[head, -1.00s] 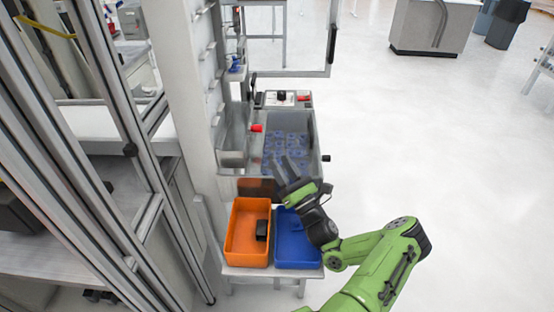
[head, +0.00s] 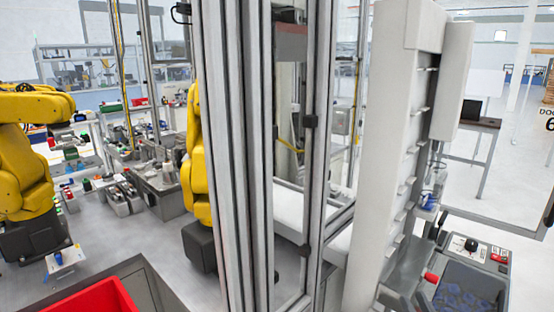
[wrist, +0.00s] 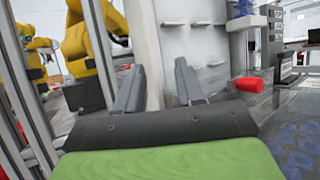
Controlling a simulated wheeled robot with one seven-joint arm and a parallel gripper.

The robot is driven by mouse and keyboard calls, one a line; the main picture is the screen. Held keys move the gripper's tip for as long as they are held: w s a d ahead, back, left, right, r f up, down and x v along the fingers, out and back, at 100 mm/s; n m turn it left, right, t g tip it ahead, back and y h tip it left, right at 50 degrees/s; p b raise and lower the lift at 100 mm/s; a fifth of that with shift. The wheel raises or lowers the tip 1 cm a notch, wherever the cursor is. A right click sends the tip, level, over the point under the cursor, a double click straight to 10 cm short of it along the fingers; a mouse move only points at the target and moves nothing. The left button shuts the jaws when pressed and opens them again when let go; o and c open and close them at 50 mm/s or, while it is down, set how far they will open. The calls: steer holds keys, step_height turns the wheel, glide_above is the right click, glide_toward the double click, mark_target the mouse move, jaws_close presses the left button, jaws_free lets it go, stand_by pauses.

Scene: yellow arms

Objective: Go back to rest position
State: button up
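My gripper (wrist: 158,88) shows in the wrist view, its two grey fingers apart with nothing between them. A pale upright column stands behind the gap, apart from the fingers. My green wrist housing (wrist: 170,160) fills the bottom of that view. My arm and gripper are out of the head view.
In the head view, metal frame posts (head: 240,150) fill the middle and a white column (head: 405,120) stands right of them. Yellow robot arms (head: 25,150) are at left. A machine with a control panel (head: 485,252) is at lower right. A red knob (wrist: 247,85) is right of my fingers.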

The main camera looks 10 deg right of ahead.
steer(key=s+a+f+n+g+y, duration=0.1)
steer(key=a+n+g+y, duration=0.3)
steer(key=a+n+g, duration=0.65)
steer(key=a+f+n+g+y, duration=0.2)
steer(key=a+n+g+y, duration=0.35)
steer(key=a+n, duration=0.8)
steer(key=s+r+n+h, duration=0.5)
steer(key=s+r+h, duration=0.1)
steer(key=s, duration=0.4)
steer(key=s+r+n+g+h, duration=0.1)
steer(key=s+r+n+h, duration=0.4)
steer(key=s, duration=0.5)
steer(key=shift+s+r+n+h, duration=0.3)
steer(key=shift+s+r+h, duration=0.1)
steer(key=shift+r+h, duration=0.35)
